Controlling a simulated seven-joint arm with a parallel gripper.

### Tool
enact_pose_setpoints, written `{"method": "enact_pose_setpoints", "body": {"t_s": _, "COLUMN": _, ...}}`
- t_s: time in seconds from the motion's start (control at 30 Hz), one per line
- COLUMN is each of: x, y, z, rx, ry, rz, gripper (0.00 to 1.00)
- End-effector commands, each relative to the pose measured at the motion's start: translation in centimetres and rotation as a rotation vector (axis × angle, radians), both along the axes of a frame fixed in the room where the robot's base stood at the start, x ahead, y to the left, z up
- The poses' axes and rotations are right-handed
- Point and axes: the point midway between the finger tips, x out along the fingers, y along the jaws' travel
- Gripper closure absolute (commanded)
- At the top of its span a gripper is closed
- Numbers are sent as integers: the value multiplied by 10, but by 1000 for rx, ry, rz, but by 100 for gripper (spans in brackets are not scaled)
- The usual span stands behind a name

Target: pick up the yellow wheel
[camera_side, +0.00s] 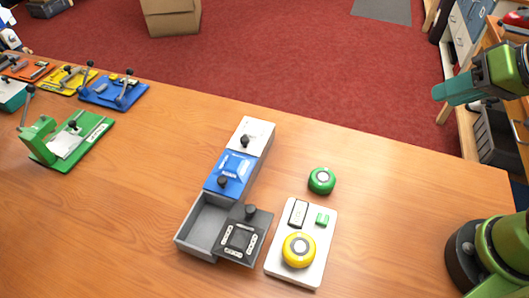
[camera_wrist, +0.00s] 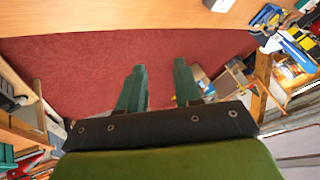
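The yellow wheel (camera_side: 298,250), round with a pale ring and grey centre, lies on the near end of a white tray (camera_side: 283,278) at the front middle of the bench. My gripper (camera_side: 438,94) is at the upper right in the side view, up and well away from the wheel. In the wrist view my gripper (camera_wrist: 158,82) has its two teal fingers apart with nothing between them. The yellow wheel does not show in the wrist view.
A small green block (camera_side: 322,219) and a pale slotted piece share the tray. A green wheel (camera_side: 321,181) lies behind it. Left of the tray is a compartmented box (camera_side: 207,227) with white, blue and dark lids. A green press (camera_side: 65,140) stands far left. Bare wood lies between.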

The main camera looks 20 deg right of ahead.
Motion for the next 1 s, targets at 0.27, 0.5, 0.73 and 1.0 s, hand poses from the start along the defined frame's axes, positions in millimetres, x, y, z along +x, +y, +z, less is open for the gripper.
{"method": "enact_pose_setpoints", "body": {"t_s": 0.27, "x": 0, "y": 0, "z": 0, "rx": 0, "ry": 0, "rz": 0, "gripper": 66}}
{"method": "enact_pose_setpoints", "body": {"t_s": 0.5, "x": 0, "y": 0, "z": 0, "rx": 0, "ry": 0, "rz": 0, "gripper": 63}}
{"method": "enact_pose_setpoints", "body": {"t_s": 0.73, "x": 0, "y": 0, "z": 0, "rx": 0, "ry": 0, "rz": 0, "gripper": 28}}
{"method": "enact_pose_setpoints", "body": {"t_s": 1.0, "x": 0, "y": 0, "z": 0, "rx": 0, "ry": 0, "rz": 0, "gripper": 8}}
